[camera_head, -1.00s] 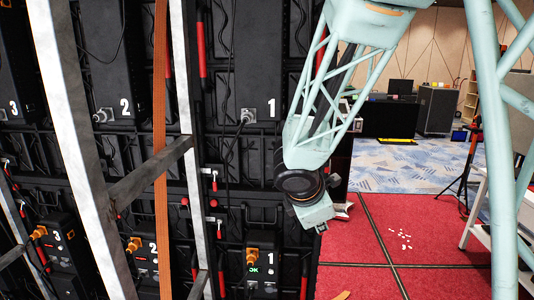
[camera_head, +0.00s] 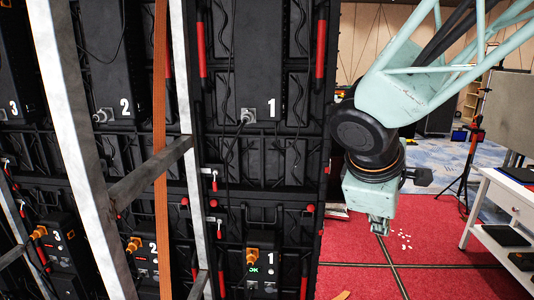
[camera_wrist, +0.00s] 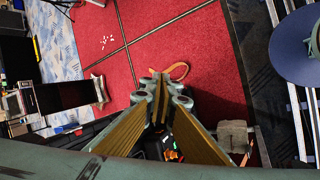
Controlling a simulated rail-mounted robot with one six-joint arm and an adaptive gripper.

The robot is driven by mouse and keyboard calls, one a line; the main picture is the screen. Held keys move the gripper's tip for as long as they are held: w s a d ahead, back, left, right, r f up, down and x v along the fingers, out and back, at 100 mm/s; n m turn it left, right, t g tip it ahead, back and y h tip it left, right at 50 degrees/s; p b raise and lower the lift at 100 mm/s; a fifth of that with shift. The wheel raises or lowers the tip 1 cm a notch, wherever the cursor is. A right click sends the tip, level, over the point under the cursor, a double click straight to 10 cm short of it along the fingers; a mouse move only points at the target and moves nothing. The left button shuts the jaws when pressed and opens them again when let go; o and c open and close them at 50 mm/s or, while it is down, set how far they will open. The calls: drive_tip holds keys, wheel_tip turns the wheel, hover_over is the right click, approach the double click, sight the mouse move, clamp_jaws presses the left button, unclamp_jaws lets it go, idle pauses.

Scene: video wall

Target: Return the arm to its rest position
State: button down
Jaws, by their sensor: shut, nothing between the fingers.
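My gripper (camera_head: 380,228) hangs below my pale green arm, right of the video wall and above the red carpet. In the wrist view my gripper (camera_wrist: 160,82) shows its two fingers meeting at the tips, shut with nothing between them. The back of the video wall (camera_head: 262,165) is black, with cabinets numbered 1, 2 and 3 and cables plugged in. The gripper is apart from the wall in the head view.
Grey metal posts (camera_head: 78,130) and an orange strap (camera_head: 160,150) stand before the wall. A white table (camera_head: 505,205) with dark flat items is at right, near a tripod (camera_head: 468,165). The red carpet (camera_head: 440,225) carries small white scraps (camera_head: 403,240); an orange strip (camera_wrist: 178,69) lies there.

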drive_tip(key=s+a+r+m+y, duration=0.2)
drive_tip(key=s+m, duration=0.3)
drive_tip(key=s, duration=0.8)
drive_tip(key=s+a+r+m+y, duration=0.2)
drive_tip(key=s+m, duration=0.4)
drive_tip(key=s, duration=0.7)
drive_tip(key=shift+s+a+r+g+y, duration=0.25)
drive_tip(key=shift+a+r+g+y, duration=0.05)
drive_tip(key=shift+a+r+g, duration=0.15)
drive_tip(key=shift+a, duration=0.1)
